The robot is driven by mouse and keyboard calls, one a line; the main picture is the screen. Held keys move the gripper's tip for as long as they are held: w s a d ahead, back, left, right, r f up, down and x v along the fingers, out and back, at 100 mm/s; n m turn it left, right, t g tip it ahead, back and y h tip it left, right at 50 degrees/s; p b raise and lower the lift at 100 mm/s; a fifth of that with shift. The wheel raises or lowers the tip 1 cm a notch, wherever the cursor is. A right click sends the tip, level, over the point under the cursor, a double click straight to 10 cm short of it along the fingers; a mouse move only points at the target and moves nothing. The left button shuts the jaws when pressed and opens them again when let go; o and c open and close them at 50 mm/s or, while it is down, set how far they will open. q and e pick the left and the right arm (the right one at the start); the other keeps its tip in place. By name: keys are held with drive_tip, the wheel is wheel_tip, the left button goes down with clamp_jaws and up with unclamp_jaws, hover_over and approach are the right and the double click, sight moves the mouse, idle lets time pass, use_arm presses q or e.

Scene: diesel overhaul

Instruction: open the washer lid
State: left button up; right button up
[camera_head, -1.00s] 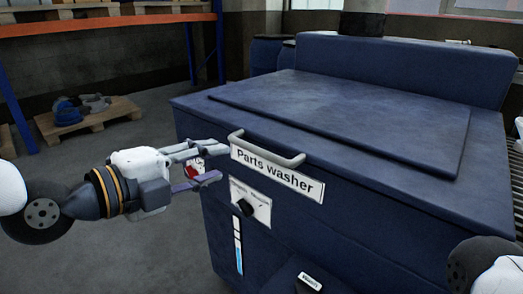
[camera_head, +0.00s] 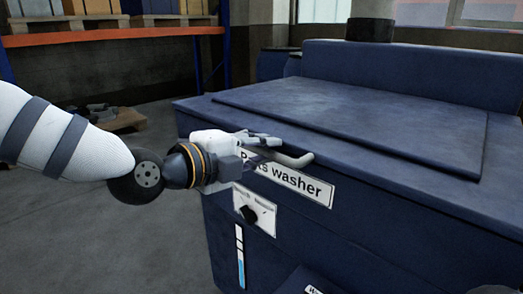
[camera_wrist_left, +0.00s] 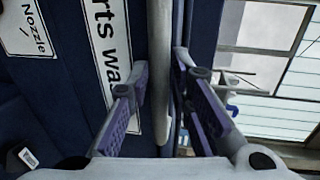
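The washer lid (camera_head: 365,118) is a dark blue flat panel lying shut on top of the blue parts washer (camera_head: 330,240). Its grey bar handle (camera_head: 296,160) is on the front edge, above the "Parts washer" label (camera_head: 300,185). My left gripper (camera_head: 268,148) is at the left part of the handle and hides that end. In the left wrist view, the handle bar (camera_wrist_left: 160,75) runs between the two spread purple-padded fingers of my left gripper (camera_wrist_left: 168,95), with gaps on both sides. My right gripper is out of view.
A raised blue back section (camera_head: 400,72) stands behind the lid. An orange-beamed shelf (camera_head: 120,35) and a pallet (camera_head: 125,120) stand at the back left. The floor left of the washer is clear.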

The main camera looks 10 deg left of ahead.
use_arm(q)
clamp_jaws()
wheel_tip(320, 180, up, 9)
drive_tip(key=p, duration=0.4)
drive_tip(key=shift+w+d, duration=0.1)
drive_tip(key=w+d+r+p, duration=0.1)
drive_tip(key=w+d+r, duration=0.1)
drive_tip(key=r, duration=0.9)
drive_tip(key=w+d+r+p, duration=0.1)
drive_tip(key=w+r, duration=0.3)
drive_tip(key=r, duration=0.7)
drive_tip(key=shift+d+p, duration=0.35)
drive_tip(key=shift+d, duration=0.45)
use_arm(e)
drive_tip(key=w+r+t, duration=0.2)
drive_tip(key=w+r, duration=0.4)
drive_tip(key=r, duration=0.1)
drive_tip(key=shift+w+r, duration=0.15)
use_arm(q)
drive_tip(key=shift+w+r, duration=0.1)
drive_tip(key=shift+r, duration=0.05)
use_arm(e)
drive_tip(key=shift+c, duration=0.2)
